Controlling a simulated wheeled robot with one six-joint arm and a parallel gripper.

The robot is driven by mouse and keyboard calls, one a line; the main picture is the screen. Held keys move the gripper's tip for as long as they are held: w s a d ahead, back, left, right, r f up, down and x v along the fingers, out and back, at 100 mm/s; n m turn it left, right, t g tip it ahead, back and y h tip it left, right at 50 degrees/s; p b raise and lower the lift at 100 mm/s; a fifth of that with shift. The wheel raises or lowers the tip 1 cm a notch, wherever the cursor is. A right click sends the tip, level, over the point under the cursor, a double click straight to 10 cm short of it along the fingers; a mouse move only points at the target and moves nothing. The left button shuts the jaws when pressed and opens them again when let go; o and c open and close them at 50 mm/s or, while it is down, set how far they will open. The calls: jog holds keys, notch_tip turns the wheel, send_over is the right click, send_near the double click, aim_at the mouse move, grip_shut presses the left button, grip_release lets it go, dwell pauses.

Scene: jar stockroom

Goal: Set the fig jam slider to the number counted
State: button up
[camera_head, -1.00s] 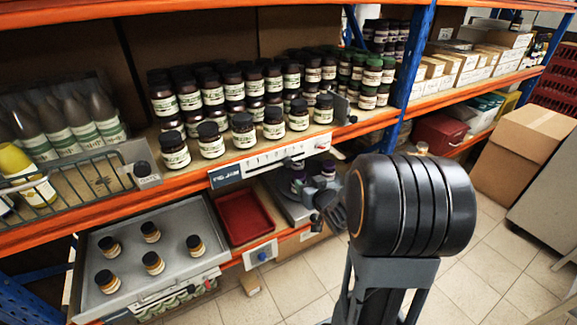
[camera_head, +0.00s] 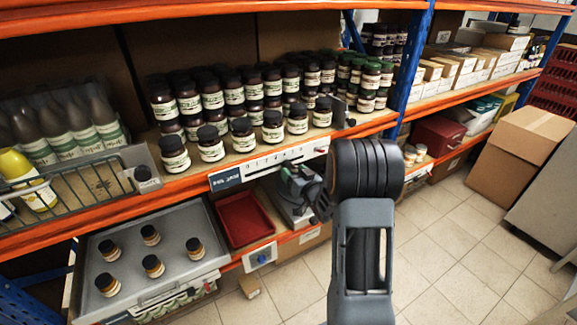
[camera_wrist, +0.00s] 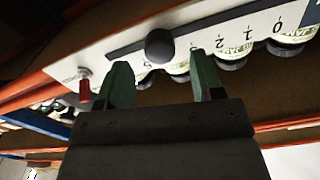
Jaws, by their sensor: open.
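The fig jam strip is a white scale on the shelf edge, with a dark "FIG JAM" label (camera_head: 226,179) at its left end. In the wrist view the scale plate (camera_wrist: 215,32) shows a long dark slot, numbers rising from 0 at right, and a round dark slider knob (camera_wrist: 160,46). The knob appears between and just beyond the tips of my open gripper (camera_wrist: 158,62); contact cannot be told. The knob's exact number is unclear, partly hidden, left of 2. In the head view my gripper (camera_head: 298,180) is just below the strip's right part.
Dark jars (camera_head: 210,143) crowd the shelf above the strip. A red tray (camera_head: 240,219) and a grey tray (camera_head: 125,275) with several small jars sit below. A blue-knobbed box (camera_head: 261,257) is on the lower edge. A wire basket (camera_head: 95,180) stands left. Open floor lies right.

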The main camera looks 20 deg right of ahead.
aim_at(289, 167)
jog(key=shift+w+a, duration=0.15)
jog(key=shift+w, duration=0.8)
jog(key=shift+w+a, duration=0.1)
jog(key=shift+w, duration=0.85)
jog(key=shift+c, duration=0.3)
grip_shut()
